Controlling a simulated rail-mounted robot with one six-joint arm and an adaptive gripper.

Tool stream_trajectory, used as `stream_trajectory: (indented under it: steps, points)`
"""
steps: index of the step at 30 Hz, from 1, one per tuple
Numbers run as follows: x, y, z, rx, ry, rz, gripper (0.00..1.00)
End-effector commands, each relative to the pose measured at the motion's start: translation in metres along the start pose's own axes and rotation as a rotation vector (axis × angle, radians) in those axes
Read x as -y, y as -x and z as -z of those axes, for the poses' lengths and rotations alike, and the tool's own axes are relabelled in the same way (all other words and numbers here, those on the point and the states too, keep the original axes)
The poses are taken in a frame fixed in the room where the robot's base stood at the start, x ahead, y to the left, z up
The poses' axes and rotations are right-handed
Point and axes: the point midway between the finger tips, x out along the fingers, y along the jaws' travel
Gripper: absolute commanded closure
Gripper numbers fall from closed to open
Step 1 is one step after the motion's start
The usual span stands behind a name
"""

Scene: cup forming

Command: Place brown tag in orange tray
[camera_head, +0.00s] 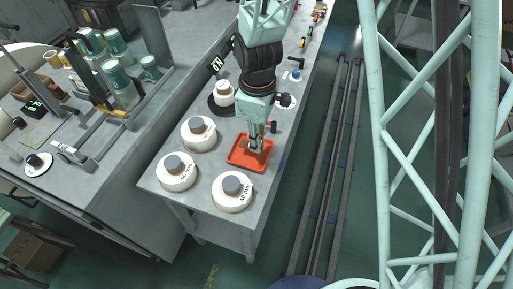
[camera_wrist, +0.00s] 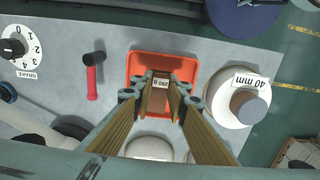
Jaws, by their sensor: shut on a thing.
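The orange tray (camera_head: 235,158) lies on the grey bench, and my gripper (camera_head: 257,148) points down over it. In the wrist view the tray (camera_wrist: 138,66) is behind the fingertips. My gripper (camera_wrist: 160,88) is shut on a small tag (camera_wrist: 160,83) with dark printed characters. Only the tag's pale printed face shows clearly between the fingers. The tag is within the tray's outline in the wrist view; I cannot tell whether it touches the tray floor.
White round pieces with grey knobs stand around the tray: one in front (camera_head: 232,190), others at left (camera_head: 177,172) and behind left (camera_head: 198,134). A red-handled hammer (camera_wrist: 92,80) lies beside the tray. A dial (camera_wrist: 20,45) is at the wrist view's left.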

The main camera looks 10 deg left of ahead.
Motion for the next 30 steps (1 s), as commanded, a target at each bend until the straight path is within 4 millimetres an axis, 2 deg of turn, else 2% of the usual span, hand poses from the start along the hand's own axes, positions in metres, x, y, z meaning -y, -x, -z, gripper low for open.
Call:
stream_trajectory:
  steps: [12, 30]
  points:
    - [0.002, -0.033, 0.002, 0.001, 0.0, 0.001, 0.93]
    - [0.002, -0.04, 0.003, 0.0, 0.001, 0.0, 0.93]
